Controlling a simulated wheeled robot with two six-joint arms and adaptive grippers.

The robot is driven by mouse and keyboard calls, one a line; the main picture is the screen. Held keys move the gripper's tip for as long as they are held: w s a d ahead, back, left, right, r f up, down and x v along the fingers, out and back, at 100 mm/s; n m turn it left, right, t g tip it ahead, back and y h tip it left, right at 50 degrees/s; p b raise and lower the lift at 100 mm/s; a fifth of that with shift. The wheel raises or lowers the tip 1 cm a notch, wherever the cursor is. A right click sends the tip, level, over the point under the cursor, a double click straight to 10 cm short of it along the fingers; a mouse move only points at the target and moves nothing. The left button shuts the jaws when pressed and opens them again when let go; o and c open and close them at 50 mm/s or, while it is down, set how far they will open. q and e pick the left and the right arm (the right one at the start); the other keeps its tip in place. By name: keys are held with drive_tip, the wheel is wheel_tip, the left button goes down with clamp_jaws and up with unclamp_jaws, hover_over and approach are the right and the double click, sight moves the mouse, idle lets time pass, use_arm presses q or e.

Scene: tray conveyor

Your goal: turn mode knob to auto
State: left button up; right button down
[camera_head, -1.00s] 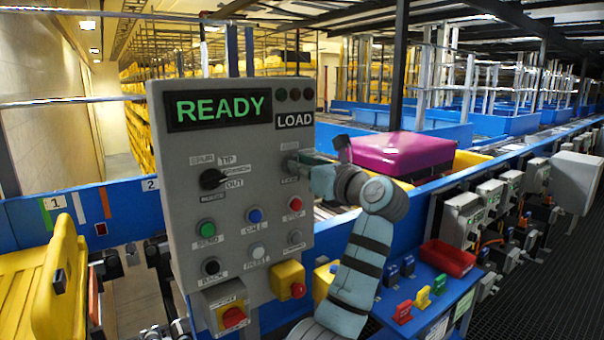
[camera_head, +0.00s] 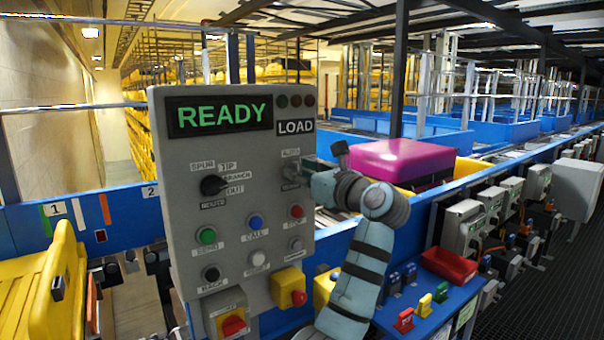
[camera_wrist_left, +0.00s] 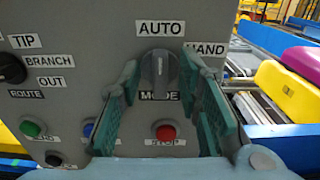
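The mode knob (camera_wrist_left: 159,68) is a grey selector on the grey control panel (camera_head: 180,150). In the left wrist view the AUTO label (camera_wrist_left: 160,28) is above it, HAND (camera_wrist_left: 206,48) is at its upper right and MODE is below. Its light pointer mark looks upright, towards AUTO. My left gripper (camera_wrist_left: 160,75) is open, with one teal finger on each side of the knob and gaps between. In the head view the left gripper (camera_head: 308,172) is at the panel's right edge beside the knob (camera_head: 291,171), which it partly covers. My right gripper is not in view.
The panel's display reads READY (camera_head: 219,114). A black route knob (camera_head: 213,185) and several push buttons sit left of and below the mode knob. A red stop button (camera_wrist_left: 165,132) is just below it. A magenta case (camera_head: 402,160) lies on the conveyor behind.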

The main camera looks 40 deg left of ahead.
use_arm(q)
drive_tip(key=v, duration=1.2)
